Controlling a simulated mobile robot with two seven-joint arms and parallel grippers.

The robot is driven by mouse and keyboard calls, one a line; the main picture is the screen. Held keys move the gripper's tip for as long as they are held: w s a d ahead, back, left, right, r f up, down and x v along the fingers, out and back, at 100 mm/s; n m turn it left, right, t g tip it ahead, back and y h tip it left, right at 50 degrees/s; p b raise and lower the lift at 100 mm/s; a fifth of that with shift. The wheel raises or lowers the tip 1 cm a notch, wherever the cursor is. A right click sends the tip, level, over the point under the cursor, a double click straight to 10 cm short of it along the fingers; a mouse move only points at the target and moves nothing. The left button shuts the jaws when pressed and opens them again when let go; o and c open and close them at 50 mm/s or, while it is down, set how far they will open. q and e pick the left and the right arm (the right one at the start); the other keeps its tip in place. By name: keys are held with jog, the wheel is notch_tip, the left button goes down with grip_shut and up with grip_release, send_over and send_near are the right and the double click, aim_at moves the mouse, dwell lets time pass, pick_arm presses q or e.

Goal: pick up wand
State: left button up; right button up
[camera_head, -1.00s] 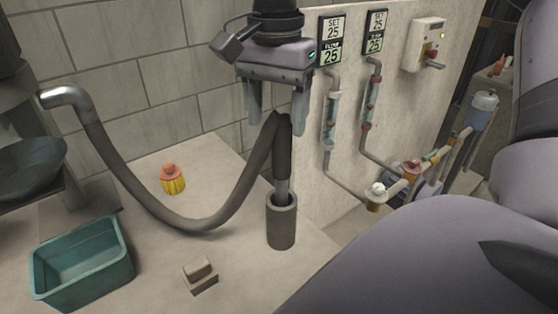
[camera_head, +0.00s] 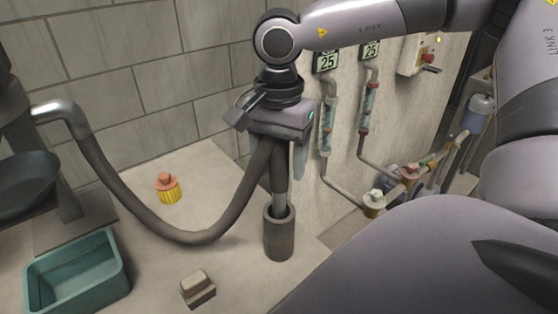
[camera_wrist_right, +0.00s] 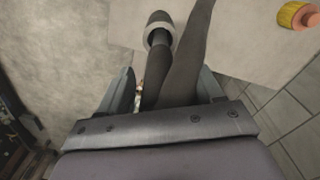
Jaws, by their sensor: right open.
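The wand (camera_head: 280,184) is a dark tube standing upright in a grey cylindrical holder (camera_head: 279,238). A thick dark hose (camera_head: 196,237) bends over from its top and runs left to a metal pipe elbow. My right gripper (camera_head: 276,165) is directly above the holder, pointing down at the wand's top. Its fingers are apart; the one on the right shows plainly and the other is mostly hidden by the hose. In the right wrist view, the wand (camera_wrist_right: 155,72) and hose lie between the two open fingers (camera_wrist_right: 165,88). My left gripper is not in view.
A teal bin (camera_head: 78,277) stands at front left, with a small beige block (camera_head: 198,288) to its right. A yellow and orange capped object (camera_head: 168,189) sits near the back wall. Pipes and valves (camera_head: 374,201) line the wall on the right.

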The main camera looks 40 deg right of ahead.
grip_shut()
jog(key=shift+r, duration=0.1)
notch_tip(320, 180, up, 18)
jog(key=shift+p, duration=0.45)
dwell(0.6)
